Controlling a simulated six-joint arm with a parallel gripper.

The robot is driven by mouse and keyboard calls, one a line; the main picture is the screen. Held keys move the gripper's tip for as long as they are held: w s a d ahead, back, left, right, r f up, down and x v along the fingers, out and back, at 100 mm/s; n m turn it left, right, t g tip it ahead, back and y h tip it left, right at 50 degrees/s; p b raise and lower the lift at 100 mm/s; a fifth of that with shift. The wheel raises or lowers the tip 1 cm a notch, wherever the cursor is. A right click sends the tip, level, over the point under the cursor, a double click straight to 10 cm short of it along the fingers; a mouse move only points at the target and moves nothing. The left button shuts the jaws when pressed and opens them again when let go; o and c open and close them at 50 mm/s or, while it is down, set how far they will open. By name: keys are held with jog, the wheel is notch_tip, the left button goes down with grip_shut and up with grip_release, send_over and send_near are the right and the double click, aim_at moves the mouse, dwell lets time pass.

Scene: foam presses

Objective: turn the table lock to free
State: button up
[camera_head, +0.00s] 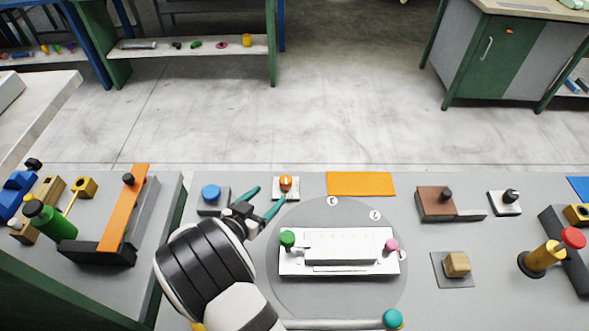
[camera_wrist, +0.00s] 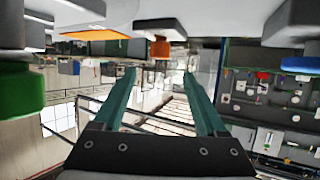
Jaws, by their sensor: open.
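An orange knob (camera_head: 286,183) stands on a small white plate at the rear left rim of the round grey turntable (camera_head: 340,300). I take it for the table lock; its setting is too small to read. My gripper (camera_head: 269,196) is open and empty, its teal fingers just left and in front of the knob. In the wrist view the bench appears at the top, and the orange knob (camera_wrist: 160,47) shows centred beyond my fingertips (camera_wrist: 160,76), apart from them.
A blue button (camera_head: 210,192) on a grey box stands close left of my gripper. A white press plate with a green knob (camera_head: 288,238) and a pink knob (camera_head: 391,244) sits on the turntable. An orange mat (camera_head: 360,184) lies right of the lock. A brown block (camera_head: 436,201) stands further right.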

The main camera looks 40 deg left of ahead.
aim_at(283, 182)
jog(key=x, duration=1)
jog(key=shift+w+f, duration=0.15)
jog(key=shift+w, duration=0.05)
